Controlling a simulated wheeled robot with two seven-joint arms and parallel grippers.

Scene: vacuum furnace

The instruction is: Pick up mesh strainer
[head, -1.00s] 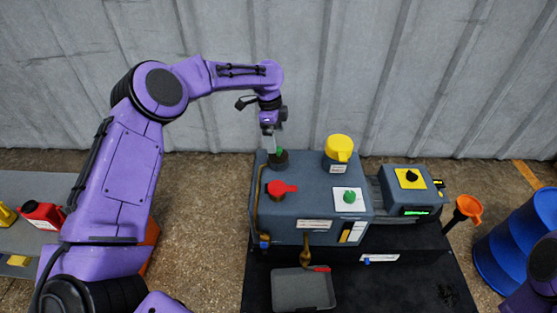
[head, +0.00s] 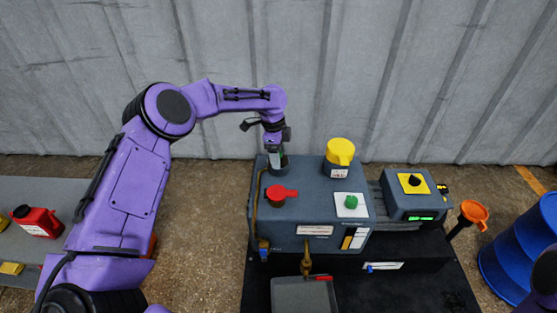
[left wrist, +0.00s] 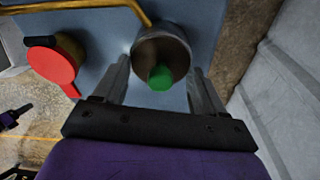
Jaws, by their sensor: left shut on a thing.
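No thing in view can be told as a mesh strainer by visible mesh. A dark grey round part with a green knob (left wrist: 160,77) stands upright at the back left of the blue-grey machine top; its dark body also shows in the head view (head: 281,169). My left gripper (head: 276,161) points down over it. In the left wrist view the two fingers (left wrist: 160,72) stand on either side of the round part and are shut on it. In the head view the fingers hide most of the green knob. My right gripper is out of view.
The machine (head: 275,222) also carries a red valve handle (head: 281,192), a yellow cap (head: 340,149) and a green knob on a white plate (head: 351,202). A grey tray (head: 300,295) lies in front. An orange funnel (head: 474,211) and blue barrel (head: 520,250) stand right.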

